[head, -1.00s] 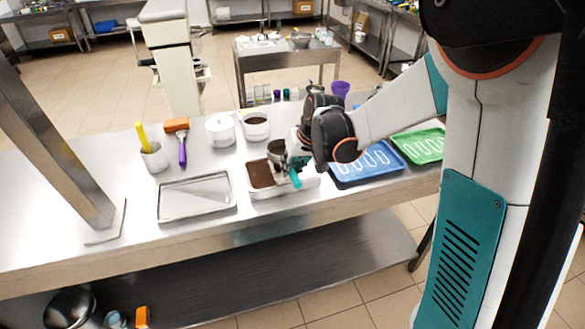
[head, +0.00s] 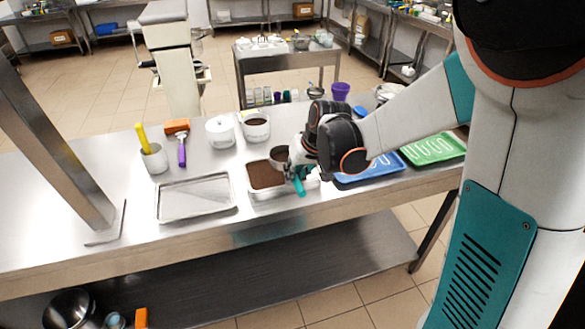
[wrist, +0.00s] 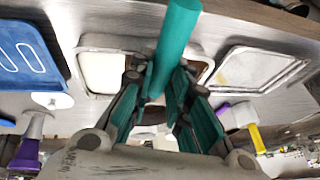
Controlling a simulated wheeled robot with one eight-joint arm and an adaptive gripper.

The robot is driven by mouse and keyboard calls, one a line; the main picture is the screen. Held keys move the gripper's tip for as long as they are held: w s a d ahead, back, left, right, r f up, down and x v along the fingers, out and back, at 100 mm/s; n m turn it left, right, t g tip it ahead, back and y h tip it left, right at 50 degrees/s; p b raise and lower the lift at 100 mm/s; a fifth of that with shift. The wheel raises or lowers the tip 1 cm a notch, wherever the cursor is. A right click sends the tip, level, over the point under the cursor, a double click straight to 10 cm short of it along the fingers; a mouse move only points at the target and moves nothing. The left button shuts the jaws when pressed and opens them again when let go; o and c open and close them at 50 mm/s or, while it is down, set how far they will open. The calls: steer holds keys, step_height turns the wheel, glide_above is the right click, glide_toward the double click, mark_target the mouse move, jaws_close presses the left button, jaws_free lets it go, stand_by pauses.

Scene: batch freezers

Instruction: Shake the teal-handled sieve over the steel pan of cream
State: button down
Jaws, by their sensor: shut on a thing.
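My gripper (head: 296,170) is shut on the teal handle (head: 299,187) of the sieve, which also shows between the fingers in the wrist view (wrist: 175,40). The sieve's round bowl (head: 279,155) is held above the steel pan (head: 249,190), left of the fingers in the head view. Brown powder (head: 264,175) covers the pan's left part in the head view. In the wrist view, pale cream (wrist: 102,72) shows bare at the pan's other end. The gripper hides the middle of the pan, and how much powder the sieve holds cannot be told.
An empty steel tray (head: 196,197) lies left of the pan. Blue (head: 372,168) and green (head: 433,148) trays lie to the right.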

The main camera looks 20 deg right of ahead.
steer(key=w, duration=0.3)
steer(key=shift+w, duration=0.35)
steer(key=shift+s, duration=1.9)
steer(key=shift+w, duration=0.1)
steer(key=d+b, duration=0.1)
steer(key=d, duration=0.6)
steer(key=shift+d+b, duration=0.25)
steer(key=shift+b, duration=0.1)
stand_by(2.0)
